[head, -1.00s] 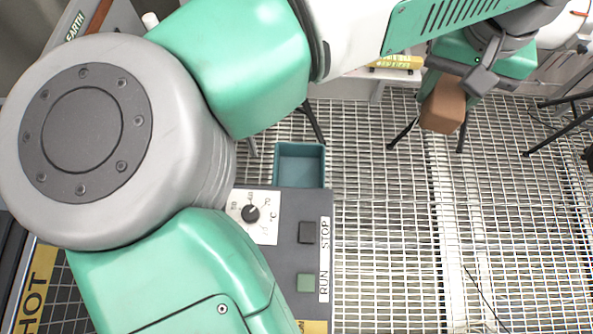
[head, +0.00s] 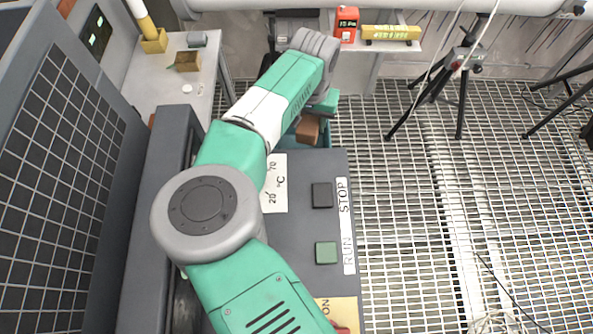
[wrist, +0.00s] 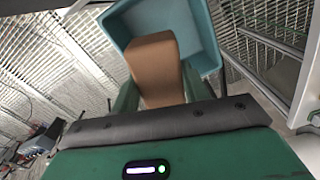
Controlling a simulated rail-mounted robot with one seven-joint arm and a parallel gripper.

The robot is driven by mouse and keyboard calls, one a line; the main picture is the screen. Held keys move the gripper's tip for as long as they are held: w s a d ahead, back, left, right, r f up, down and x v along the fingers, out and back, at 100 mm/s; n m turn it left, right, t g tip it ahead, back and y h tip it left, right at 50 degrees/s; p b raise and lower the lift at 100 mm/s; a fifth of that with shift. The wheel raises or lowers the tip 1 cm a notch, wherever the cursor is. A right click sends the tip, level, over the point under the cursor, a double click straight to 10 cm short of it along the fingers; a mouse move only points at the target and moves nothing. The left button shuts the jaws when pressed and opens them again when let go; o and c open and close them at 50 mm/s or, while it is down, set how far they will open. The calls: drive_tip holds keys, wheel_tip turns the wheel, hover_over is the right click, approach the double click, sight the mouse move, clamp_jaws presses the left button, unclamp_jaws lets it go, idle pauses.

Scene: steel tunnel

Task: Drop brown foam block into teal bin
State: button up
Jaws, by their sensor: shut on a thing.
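The brown foam block (head: 308,129) is held in my gripper (head: 318,112), which is mostly hidden by my arm in the head view. In the wrist view the brown block (wrist: 158,65) sticks out from between the green fingers of my gripper (wrist: 160,92). The teal bin (head: 323,139) is just beyond the grey control panel, partly covered by my arm and the block. In the wrist view the teal bin (wrist: 203,35) lies behind the block, which overlaps its opening. How high the block is above the bin I cannot tell.
The grey control panel (head: 305,235) with STOP and RUN buttons lies beneath my arm. A grey table (head: 190,90) with small boxes stands at the back left. A shelf holds a red container (head: 346,24) and a yellow bar (head: 391,32). A black tripod (head: 455,75) stands on the grating.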

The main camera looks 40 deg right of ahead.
drive_tip(key=shift+f+b, duration=1.85)
drive_tip(key=shift+f, duration=1.15)
drive_tip(key=o, duration=1)
drive_tip(key=shift+o, duration=0.2)
drive_tip(key=shift+r, duration=0.1)
wheel_tip(320, 180, up, 8)
drive_tip(key=shift+f+p, duration=0.1)
drive_tip(key=shift+p, duration=0.7)
